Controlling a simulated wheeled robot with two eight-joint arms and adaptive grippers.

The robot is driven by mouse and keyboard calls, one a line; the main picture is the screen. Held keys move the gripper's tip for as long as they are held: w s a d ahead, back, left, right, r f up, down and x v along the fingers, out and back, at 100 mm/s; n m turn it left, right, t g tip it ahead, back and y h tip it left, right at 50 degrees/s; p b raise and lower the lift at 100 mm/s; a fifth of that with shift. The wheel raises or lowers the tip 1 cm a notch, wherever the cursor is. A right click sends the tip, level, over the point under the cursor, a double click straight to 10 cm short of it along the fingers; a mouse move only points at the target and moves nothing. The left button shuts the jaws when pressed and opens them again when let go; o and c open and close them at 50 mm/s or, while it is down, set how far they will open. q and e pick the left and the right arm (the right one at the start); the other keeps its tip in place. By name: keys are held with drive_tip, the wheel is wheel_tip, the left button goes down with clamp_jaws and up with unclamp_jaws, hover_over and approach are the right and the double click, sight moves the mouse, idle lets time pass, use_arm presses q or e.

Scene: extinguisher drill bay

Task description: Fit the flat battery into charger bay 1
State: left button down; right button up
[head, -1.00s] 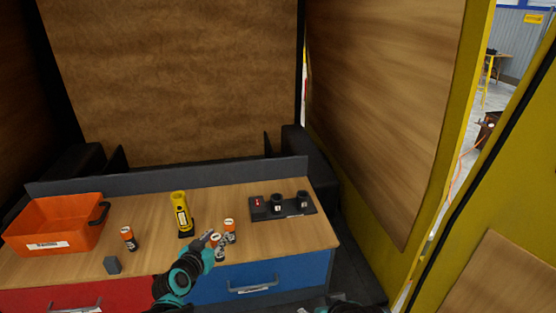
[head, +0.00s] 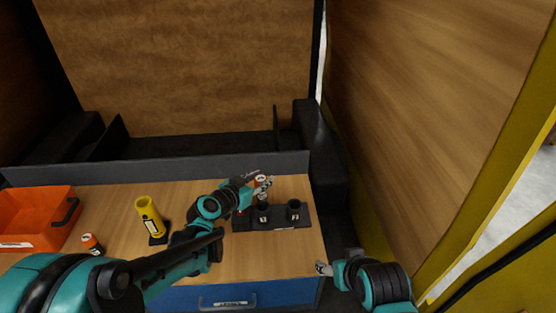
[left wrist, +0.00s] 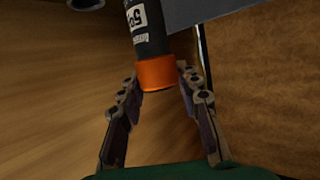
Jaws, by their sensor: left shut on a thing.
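My left gripper (head: 264,187) is shut on a battery (head: 260,181), above and behind the charger's left cup. In the left wrist view the battery (left wrist: 150,40) is black with a white label and an orange end between the fingers (left wrist: 158,82). The dark charger (head: 277,225) has two upright round cups, a left one (head: 263,212) and a right one (head: 294,210). The bay numbers are too small to read surely. The battery appears apart from the cups. My right gripper (head: 324,268) is low, right of the bench; its jaw opening is unclear.
A yellow torch (head: 150,220) stands left of my left arm. Another orange-topped battery (head: 92,244) and an orange bin (head: 30,222) are at the left. My left arm hides part of the bench. A dark raised panel (head: 160,167) bounds the back.

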sight(262, 201)
use_arm(q)
drive_tip(key=shift+w+d+r, duration=0.1)
drive_tip(key=shift+w, duration=0.05)
drive_tip(key=shift+s+f+b, duration=0.2)
drive_tip(key=shift+f+b, duration=0.1)
drive_tip(key=shift+w+f+b, duration=0.1)
drive_tip(key=shift+f+b, duration=0.7)
drive_tip(key=shift+f, duration=0.4)
drive_tip(key=shift+b, duration=0.3)
idle(0.8)
drive_tip(key=shift+f+b, duration=3.55)
drive_tip(key=shift+f, duration=0.2)
idle(0.3)
drive_tip(key=c, duration=1)
unclamp_jaws()
